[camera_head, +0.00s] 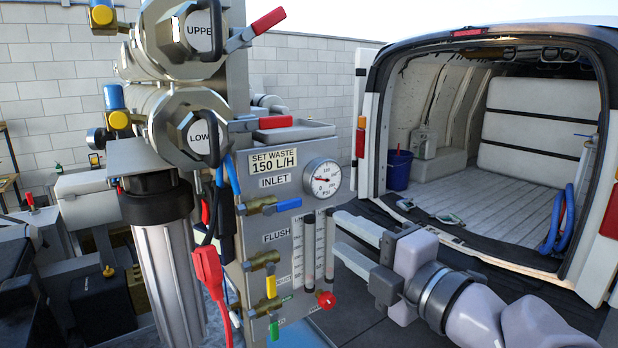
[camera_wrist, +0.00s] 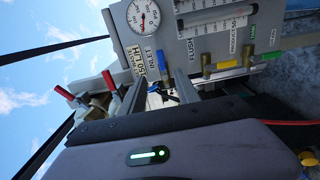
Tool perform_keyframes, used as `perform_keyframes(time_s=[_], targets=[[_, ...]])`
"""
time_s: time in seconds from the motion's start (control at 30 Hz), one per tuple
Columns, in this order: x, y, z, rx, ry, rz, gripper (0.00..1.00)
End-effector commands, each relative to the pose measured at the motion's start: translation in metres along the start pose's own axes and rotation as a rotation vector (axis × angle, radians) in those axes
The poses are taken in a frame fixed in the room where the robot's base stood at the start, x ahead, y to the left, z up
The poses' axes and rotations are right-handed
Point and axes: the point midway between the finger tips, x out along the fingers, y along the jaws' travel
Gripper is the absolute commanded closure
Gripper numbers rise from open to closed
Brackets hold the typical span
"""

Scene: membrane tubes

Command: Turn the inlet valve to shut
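The inlet valve is a brass body (camera_head: 260,207) with a blue lever (camera_head: 288,205), under the "INLET" label on the grey panel (camera_head: 250,245). The lever points right, roughly in line with the brass body. My gripper (camera_head: 342,234) is open, its two fingers apart, to the right of the lever and slightly lower in the head view. The fingers look empty and apart from the lever.
A pressure gauge (camera_head: 322,179) sits above right of the lever. Flow tubes (camera_head: 309,250) with a red knob (camera_head: 327,300) stand near my fingers. Below are a yellow lever (camera_head: 271,286) and a green lever (camera_head: 274,330). A red cable (camera_head: 209,266) hangs left. An open van (camera_head: 480,150) stands right.

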Motion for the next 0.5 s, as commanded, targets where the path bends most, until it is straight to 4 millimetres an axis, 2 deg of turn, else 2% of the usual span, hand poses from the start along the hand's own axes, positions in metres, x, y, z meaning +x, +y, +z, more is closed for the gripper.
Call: perform_keyframes(time_s=[0.3, 0.5], targets=[[0.094, -0.004, -0.001, 0.006, 0.003, -0.002, 0.62], [0.139, -0.003, -0.001, 0.006, 0.0, -0.002, 0.62]])
